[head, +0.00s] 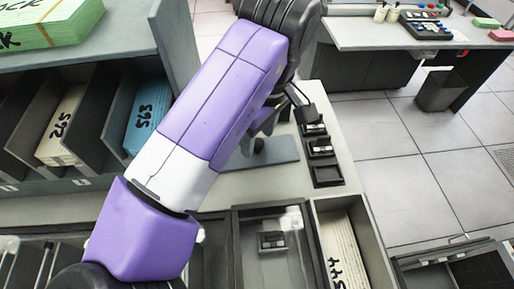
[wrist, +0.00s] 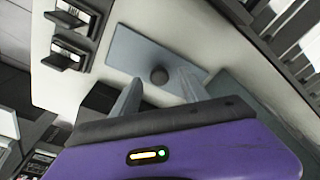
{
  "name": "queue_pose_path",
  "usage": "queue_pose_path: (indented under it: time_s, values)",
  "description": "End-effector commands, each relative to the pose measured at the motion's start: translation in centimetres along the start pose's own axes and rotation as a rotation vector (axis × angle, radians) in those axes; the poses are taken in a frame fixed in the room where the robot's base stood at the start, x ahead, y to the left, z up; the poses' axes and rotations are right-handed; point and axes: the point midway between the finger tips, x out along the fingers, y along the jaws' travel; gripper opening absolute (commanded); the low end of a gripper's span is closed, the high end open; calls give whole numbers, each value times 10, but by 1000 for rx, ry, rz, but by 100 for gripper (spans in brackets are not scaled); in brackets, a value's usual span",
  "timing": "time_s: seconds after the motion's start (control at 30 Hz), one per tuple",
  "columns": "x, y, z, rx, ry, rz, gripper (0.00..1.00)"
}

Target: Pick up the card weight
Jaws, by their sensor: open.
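A flat blue-grey plate with a round dark knob, which looks like the card weight (head: 279,151), lies on the pale counter, partly hidden by my arm in the head view. In the wrist view the plate (wrist: 137,52) is ahead of my gripper (wrist: 160,79), and the knob shows between the two fingertips. The fingers are apart and empty. I cannot tell how high the fingertips are above the plate. In the head view my forearm hides most of the gripper.
Small black holders (head: 320,148) stand in a row right of the plate; the nearest looks empty. An open tray (head: 240,256) with a small dark block (head: 272,242) and a card box (head: 341,248) are in front. Card slots with blue cards (head: 147,115) are at left.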

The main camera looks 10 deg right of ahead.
Motion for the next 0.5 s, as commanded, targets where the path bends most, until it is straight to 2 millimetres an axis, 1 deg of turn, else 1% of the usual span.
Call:
queue_pose_path:
  time_s: [0.1, 0.33, 0.37, 0.5]
  values:
    - [8, 0, 0, 0, -1, 0, 52]
    - [10, 0, 0, 1, -1, 1, 52]
    - [10, 0, 0, 1, -1, 1, 48]
    - [10, 0, 0, 1, 0, 1, 21]
